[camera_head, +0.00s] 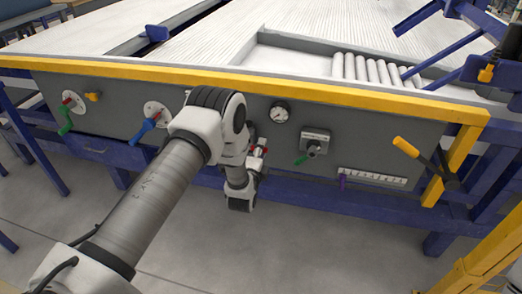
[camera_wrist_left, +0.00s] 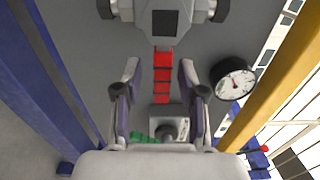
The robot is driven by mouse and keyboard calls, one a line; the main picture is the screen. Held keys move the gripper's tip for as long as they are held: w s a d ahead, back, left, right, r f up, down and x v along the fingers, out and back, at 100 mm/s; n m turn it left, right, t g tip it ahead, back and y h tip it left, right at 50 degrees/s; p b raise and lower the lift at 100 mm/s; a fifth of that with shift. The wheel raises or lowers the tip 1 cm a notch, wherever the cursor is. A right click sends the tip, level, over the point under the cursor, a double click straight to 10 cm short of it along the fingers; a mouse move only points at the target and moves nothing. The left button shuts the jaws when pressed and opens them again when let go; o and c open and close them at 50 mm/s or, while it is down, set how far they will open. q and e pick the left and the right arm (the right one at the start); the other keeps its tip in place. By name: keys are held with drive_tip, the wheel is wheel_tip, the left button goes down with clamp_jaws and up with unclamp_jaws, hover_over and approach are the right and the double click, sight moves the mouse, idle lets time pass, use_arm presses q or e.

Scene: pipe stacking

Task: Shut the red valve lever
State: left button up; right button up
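The red valve lever (camera_wrist_left: 162,76) extends down from a grey valve body (camera_wrist_left: 166,22) at the top of the left wrist view. It lies between the two fingers of my left gripper (camera_wrist_left: 160,80), with a visible gap on each side. The fingers are open and do not appear to touch it. In the head view my left gripper (camera_head: 257,160) is at the front of the grey panel, and only small bits of the red lever (camera_head: 265,151) show beside it. My arm hides most of the valve there. My right gripper is not in view.
A round gauge (camera_head: 279,113) and a grey valve box with a green lever (camera_head: 303,159) sit right of my gripper. A blue lever (camera_head: 145,131) and a green lever (camera_head: 66,121) are to the left. A yellow rail (camera_head: 340,95) edges the panel top; a yellow-handled lever (camera_head: 406,147) is far right.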

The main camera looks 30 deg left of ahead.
use_arm(q)
drive_tip(key=shift+s, duration=0.1)
drive_tip(key=v, duration=1.1)
drive_tip(key=shift+s+d, duration=0.2)
drive_tip(key=shift+s, duration=0.2)
drive_tip(key=s+d+f+n+g+h, duration=0.4)
drive_tip(key=s+f+g, duration=0.5)
drive_tip(key=s+f, duration=0.5)
drive_tip(key=s+d+f+n+g, duration=0.25)
drive_tip(key=s+n+g, duration=0.65)
drive_tip(key=s, duration=0.8)
wheel_tip(320, 180, up, 23)
drive_tip(key=n+p, duration=0.2)
drive_tip(key=p, duration=2.1)
drive_tip(key=shift+s+r+n, duration=0.15)
drive_tip(key=shift+s+n, duration=0.2)
drive_tip(key=shift+n, duration=0.05)
